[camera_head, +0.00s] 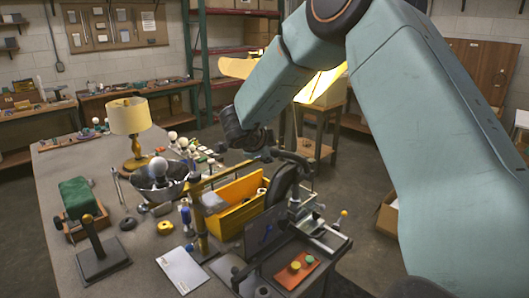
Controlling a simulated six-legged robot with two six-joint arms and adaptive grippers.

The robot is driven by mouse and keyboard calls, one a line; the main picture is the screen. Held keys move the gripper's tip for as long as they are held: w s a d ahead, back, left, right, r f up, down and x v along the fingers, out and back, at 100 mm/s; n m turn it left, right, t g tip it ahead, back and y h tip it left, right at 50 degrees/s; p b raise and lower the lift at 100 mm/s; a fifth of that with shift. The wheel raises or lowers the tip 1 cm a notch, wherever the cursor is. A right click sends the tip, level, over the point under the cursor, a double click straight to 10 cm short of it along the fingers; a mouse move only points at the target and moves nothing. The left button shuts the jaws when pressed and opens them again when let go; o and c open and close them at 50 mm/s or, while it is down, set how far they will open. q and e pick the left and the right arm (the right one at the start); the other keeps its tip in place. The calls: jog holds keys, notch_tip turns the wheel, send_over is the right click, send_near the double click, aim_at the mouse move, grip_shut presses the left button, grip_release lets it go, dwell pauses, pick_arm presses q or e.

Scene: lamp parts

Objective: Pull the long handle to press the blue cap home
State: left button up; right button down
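My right arm comes in from the right, arches over the bench and ends in a dark wrist above the yellow bin. My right gripper (262,152) is small and dark there, and its fingers are too unclear to tell open from shut. Below it is a bench fixture with metal posts (294,206) and a dark upright part (283,183). A thin lever with a yellow knob (343,213) sticks up at its right side; I cannot tell if it is the long handle. A small blue mark shows on a dark panel (258,236), but I cannot make out the blue cap. My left gripper is not identifiable in view.
A yellow bin (236,200), a metal bowl (150,190), a lamp (130,118), a dark stand with a post (103,262), and white paper (183,270) crowd the bench. An orange plate (297,270) lies at the front right. Bare bench shows at the left.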

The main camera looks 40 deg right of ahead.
jog(key=shift+w+d+r, duration=0.15)
jog(key=shift+w+r, duration=0.05)
jog(key=shift+r, duration=0.35)
jog(key=c, duration=1.4)
grip_release()
jog(key=o, duration=0.3)
jog(key=shift+s+d+f, duration=0.1)
jog(key=shift+d+f, duration=0.05)
jog(key=v, duration=1.2)
jog(key=shift+s, duration=0.25)
